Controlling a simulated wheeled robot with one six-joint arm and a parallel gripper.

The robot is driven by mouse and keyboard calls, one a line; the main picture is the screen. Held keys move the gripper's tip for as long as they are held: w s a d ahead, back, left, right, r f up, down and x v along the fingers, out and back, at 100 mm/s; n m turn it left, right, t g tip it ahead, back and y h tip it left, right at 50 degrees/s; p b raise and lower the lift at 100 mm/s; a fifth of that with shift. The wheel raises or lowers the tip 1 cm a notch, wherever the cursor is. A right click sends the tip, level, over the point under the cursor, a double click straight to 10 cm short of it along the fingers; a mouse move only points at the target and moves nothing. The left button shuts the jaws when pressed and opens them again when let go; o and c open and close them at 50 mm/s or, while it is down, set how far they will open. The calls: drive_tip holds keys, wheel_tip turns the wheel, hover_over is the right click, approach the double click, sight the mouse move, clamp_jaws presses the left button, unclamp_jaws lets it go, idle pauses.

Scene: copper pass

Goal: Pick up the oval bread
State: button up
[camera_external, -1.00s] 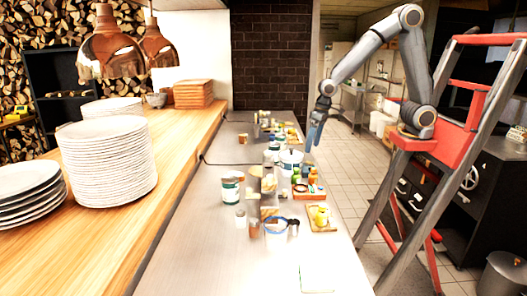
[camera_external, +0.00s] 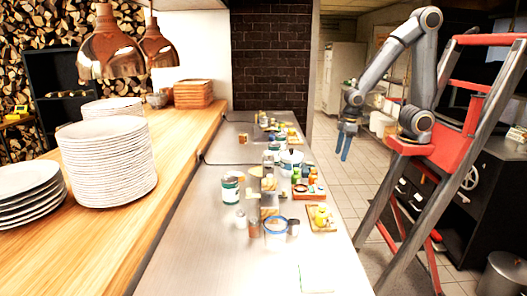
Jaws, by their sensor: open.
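My gripper (camera_external: 346,146) hangs at the end of my arm, fingers pointing down, open and empty. It is to the right of the steel counter, over the tiled floor in the picture. I cannot make out the oval bread for certain. Small tan and brown items (camera_external: 269,184) sit among the goods on the steel counter (camera_external: 190,245), too small to tell apart.
A white pot (camera_external: 290,158), a green-labelled can (camera_external: 230,190), a blue-rimmed container (camera_external: 275,227) and a tray with yellow items (camera_external: 321,217) crowd the counter's right side. Stacked plates (camera_external: 107,165) stand on the wooden shelf. The counter's near left is clear.

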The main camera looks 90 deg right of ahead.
wheel_tip(320, 180, up, 6)
drive_tip(key=shift+m+t, duration=0.5)
drive_tip(key=shift+t, duration=0.1)
drive_tip(key=w, duration=0.7)
drive_tip(key=w+a+r+b, duration=0.1)
drive_tip(key=w, duration=0.5)
drive_tip(key=w+a+r, duration=0.1)
drive_tip(key=w, duration=0.6)
drive_tip(key=shift+w+a+r, duration=0.1)
drive_tip(key=shift+w+r, duration=0.05)
drive_tip(key=shift+w, duration=0.15)
drive_tip(key=w+a+f+m+t+h+b, duration=0.1)
drive_tip(key=w+a, duration=0.2)
drive_tip(key=w, duration=0.9)
drive_tip(key=w+a+f+m+t+b, duration=0.1)
drive_tip(key=w+a, duration=0.3)
drive_tip(key=w, duration=0.8)
approach(236, 174)
drive_tip(key=shift+w+a+f, duration=0.15)
drive_tip(key=shift+w+f, duration=0.25)
drive_tip(key=shift+f, duration=0.25)
drive_tip(key=shift+p+x, duration=1.55)
drive_tip(key=shift+x, duration=1.95)
drive_tip(key=shift+s+f, duration=0.1)
drive_tip(key=shift+s, duration=0.05)
drive_tip(key=c, duration=1.1)
